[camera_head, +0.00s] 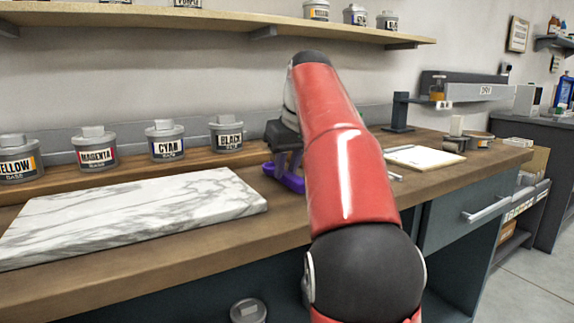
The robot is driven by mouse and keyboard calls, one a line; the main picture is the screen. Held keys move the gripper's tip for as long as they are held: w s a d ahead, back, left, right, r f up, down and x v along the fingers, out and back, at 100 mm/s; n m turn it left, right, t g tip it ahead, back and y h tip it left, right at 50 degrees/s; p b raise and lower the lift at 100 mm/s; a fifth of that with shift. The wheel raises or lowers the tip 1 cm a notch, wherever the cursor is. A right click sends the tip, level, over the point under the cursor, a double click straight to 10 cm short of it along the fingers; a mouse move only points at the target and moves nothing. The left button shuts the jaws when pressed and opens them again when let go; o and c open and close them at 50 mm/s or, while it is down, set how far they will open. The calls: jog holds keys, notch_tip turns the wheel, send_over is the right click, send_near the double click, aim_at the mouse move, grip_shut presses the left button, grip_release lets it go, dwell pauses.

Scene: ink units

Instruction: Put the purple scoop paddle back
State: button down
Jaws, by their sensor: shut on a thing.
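The purple scoop paddle (291,182) shows just left of my red arm, low over the wooden counter to the right of the marble slab. My dark gripper (284,158) is above it and shut on it, with the purple part hanging below the fingers. My arm hides part of the paddle and gripper. I cannot tell whether the paddle touches the counter.
Tins labelled yellow (17,158), magenta (95,147), cyan (165,141) and black (227,133) stand along the back ledge. A marble slab (140,212) covers the left counter. A white pad (417,157) lies right of my arm. A shelf (215,25) runs above.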

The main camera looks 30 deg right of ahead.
jog(key=shift+f, duration=0.35)
dwell(0.3)
jog(key=c, duration=1.2)
grip_release()
jog(key=shift+r, duration=0.1)
jog(key=p+v, duration=0.2)
jog(key=v, duration=0.5)
jog(key=shift+s+r, duration=0.15)
jog(key=shift+r, duration=0.2)
